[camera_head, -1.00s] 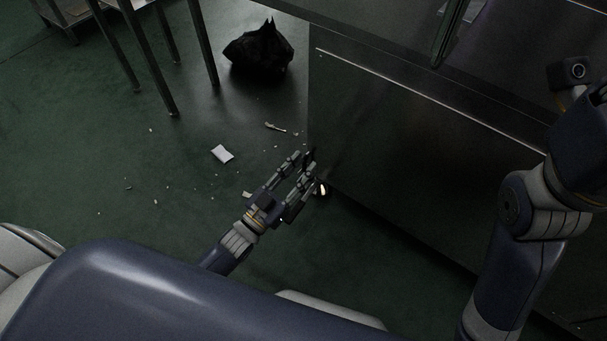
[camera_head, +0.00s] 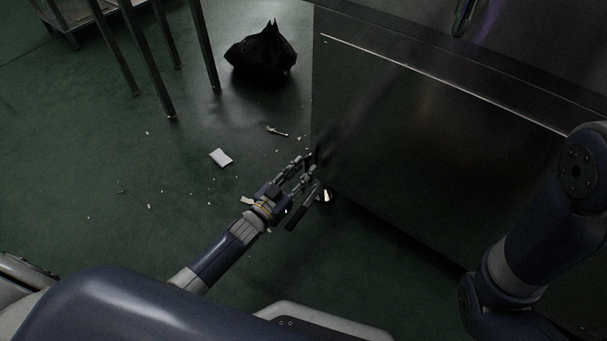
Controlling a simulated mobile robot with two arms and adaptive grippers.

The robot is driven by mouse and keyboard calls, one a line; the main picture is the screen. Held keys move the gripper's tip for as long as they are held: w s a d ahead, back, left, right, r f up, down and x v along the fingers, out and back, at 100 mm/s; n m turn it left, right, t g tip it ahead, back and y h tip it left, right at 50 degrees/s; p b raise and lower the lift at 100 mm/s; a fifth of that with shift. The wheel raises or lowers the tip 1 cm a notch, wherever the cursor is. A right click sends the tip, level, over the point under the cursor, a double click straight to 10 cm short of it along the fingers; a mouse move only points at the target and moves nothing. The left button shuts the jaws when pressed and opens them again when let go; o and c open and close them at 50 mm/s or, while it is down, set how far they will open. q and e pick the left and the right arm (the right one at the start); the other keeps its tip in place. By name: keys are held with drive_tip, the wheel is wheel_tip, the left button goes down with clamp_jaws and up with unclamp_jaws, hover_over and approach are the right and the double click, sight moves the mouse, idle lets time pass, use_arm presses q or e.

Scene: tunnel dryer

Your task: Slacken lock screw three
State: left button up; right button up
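No lock screw can be made out clearly. My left gripper (camera_head: 309,168) is low at the near-left bottom corner of the dark metal cabinet (camera_head: 420,140). Its fingers point up and right toward that corner, and whether they are open or shut on something is not clear. A dark bar-like handle (camera_head: 295,219) slants just below the fingers; whether they touch it cannot be told. A small bright fitting (camera_head: 327,195) shows under the cabinet corner beside the fingertips. My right arm shows at the right edge, but its gripper is out of view.
A black bag (camera_head: 261,55) lies on the green floor near the table legs (camera_head: 204,45). A white packet (camera_head: 221,158), a small metal piece (camera_head: 277,131) and scattered crumbs lie left of the cabinet. The floor left of my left arm is mostly free.

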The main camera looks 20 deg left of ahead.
use_arm(q)
drive_tip(key=shift+w+d, duration=0.2)
drive_tip(key=shift+w, duration=0.25)
drive_tip(key=shift+c, duration=0.6)
clamp_jaws()
